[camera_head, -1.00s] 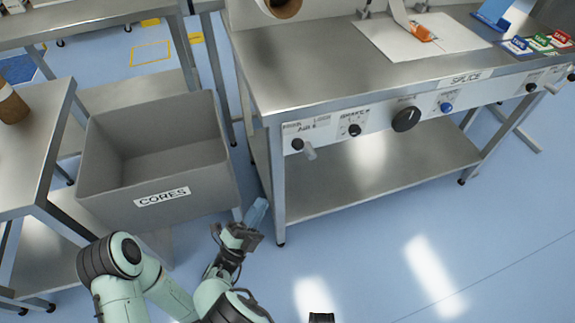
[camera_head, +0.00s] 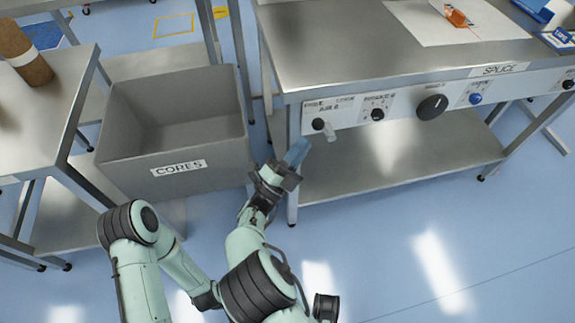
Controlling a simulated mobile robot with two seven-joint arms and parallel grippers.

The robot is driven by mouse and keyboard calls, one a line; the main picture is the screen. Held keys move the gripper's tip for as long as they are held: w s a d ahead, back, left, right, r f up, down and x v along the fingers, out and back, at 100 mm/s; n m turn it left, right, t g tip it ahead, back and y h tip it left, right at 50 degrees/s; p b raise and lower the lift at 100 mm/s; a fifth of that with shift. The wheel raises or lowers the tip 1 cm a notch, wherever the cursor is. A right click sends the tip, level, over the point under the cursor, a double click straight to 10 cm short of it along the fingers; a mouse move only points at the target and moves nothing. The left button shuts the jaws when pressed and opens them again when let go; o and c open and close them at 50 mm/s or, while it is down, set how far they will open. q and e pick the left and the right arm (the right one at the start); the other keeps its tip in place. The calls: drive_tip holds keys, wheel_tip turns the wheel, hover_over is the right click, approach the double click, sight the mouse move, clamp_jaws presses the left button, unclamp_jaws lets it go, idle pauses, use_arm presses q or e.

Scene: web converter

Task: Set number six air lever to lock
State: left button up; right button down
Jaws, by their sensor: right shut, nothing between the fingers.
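The air 6 lever (camera_head: 329,133) sits at the left end of the control strip under the steel bench top. It has a black knob and a pale handle pointing down to the right. The label above it (camera_head: 329,105) seems to read FREE on the left and LOCK on the right, with AIR 6 below. My right gripper (camera_head: 298,151), with bluish fingers, is shut and empty. In the picture it is just below and left of the lever, with a small gap visible. My left gripper is not in view.
Other knobs, one large and black (camera_head: 432,107) and one blue (camera_head: 475,98), continue along the strip. A grey CORES bin (camera_head: 178,185) stands left of the bench. The bench's lower shelf (camera_head: 400,160) is empty. Floor in front is clear.

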sight(320, 128)
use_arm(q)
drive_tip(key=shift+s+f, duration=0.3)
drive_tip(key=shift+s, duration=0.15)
use_arm(e)
drive_tip(key=shift+x, duration=1.3)
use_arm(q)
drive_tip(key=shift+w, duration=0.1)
